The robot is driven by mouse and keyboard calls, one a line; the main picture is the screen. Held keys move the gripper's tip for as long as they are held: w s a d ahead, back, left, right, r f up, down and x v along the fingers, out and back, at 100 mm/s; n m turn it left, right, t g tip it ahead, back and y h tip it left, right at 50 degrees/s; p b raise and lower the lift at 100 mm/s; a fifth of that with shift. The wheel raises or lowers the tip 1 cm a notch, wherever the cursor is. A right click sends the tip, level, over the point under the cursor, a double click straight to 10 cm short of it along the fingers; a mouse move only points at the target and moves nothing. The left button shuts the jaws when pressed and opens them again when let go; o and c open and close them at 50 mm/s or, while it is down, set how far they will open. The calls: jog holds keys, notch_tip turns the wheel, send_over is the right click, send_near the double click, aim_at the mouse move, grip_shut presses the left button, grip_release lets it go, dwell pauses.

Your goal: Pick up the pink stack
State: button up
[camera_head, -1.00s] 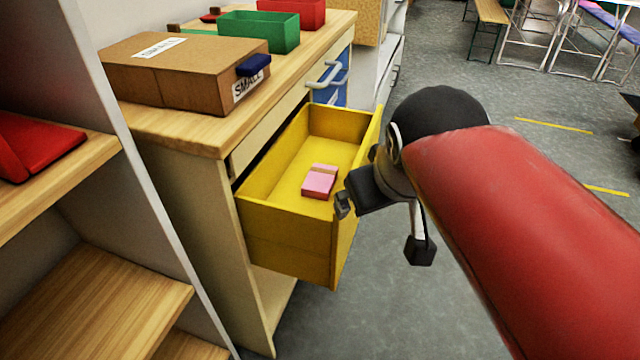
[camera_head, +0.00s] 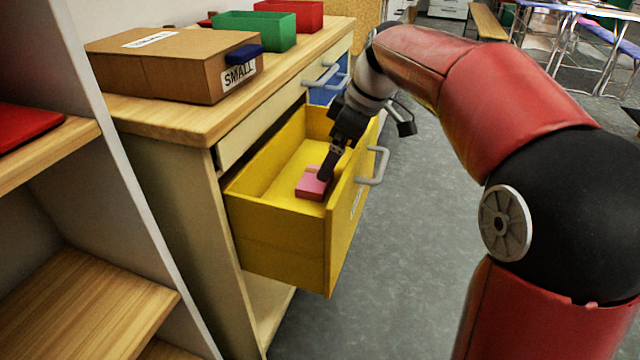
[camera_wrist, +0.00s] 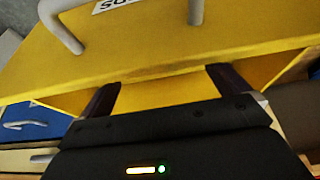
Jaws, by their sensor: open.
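The pink stack (camera_head: 312,186) lies on the floor of the open yellow drawer (camera_head: 284,226), near its front panel. My gripper (camera_head: 327,172) points down into the drawer, at the right side of the stack, and partly covers it. I cannot tell whether the fingers touch it. In the wrist view my gripper (camera_wrist: 160,88) has its two dark fingers spread apart near the yellow drawer's front panel (camera_wrist: 150,50). The stack cannot be made out in the wrist view.
The drawer front has a grey handle (camera_head: 374,166). A cardboard box (camera_head: 170,68), a green bin (camera_head: 256,30) and a red bin (camera_head: 290,15) stand on the cabinet top. A shelf unit (camera_head: 90,270) stands at left.

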aim_at(316, 182)
jog(key=shift+w+a+f, duration=0.15)
jog(key=shift+w+f, duration=0.15)
jog(key=shift+f, duration=0.3)
jog(key=x, duration=0.7)
jog(key=shift+w+a+r+b, duration=0.25)
jog(key=shift+w+a+b, duration=0.05)
jog(key=shift+a+b, duration=0.05)
jog(key=shift+c, duration=0.3)
jog(key=c, duration=0.9)
jog(key=shift+o, duration=0.2)
jog(key=shift+r, duration=0.1)
